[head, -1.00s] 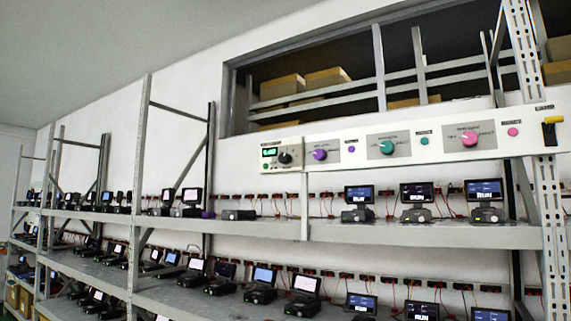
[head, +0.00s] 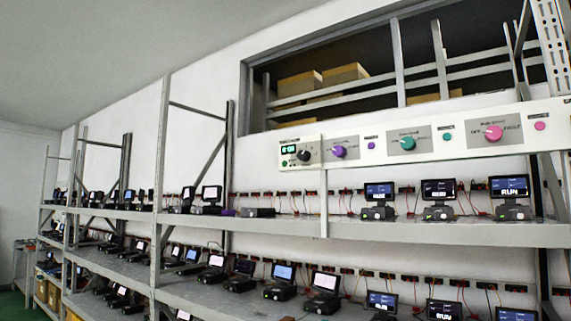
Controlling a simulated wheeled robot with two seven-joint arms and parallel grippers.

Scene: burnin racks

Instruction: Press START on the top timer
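A white control panel (head: 465,148) runs along the upper shelf rack, below a window-like opening. At its left end is a timer unit (head: 314,163) with a lit green display (head: 290,149), a black knob (head: 304,155) and a small green button (head: 284,163). The lettering on it is too small to read, so I cannot tell which part is marked START. Neither of my grippers is in view.
The panel also carries a purple knob (head: 338,151), a teal knob (head: 407,143) and a pink knob (head: 494,132), with small matching buttons. Shelves (head: 440,232) below hold several small screened devices, some showing RUN. Cardboard boxes (head: 345,73) sit behind the opening.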

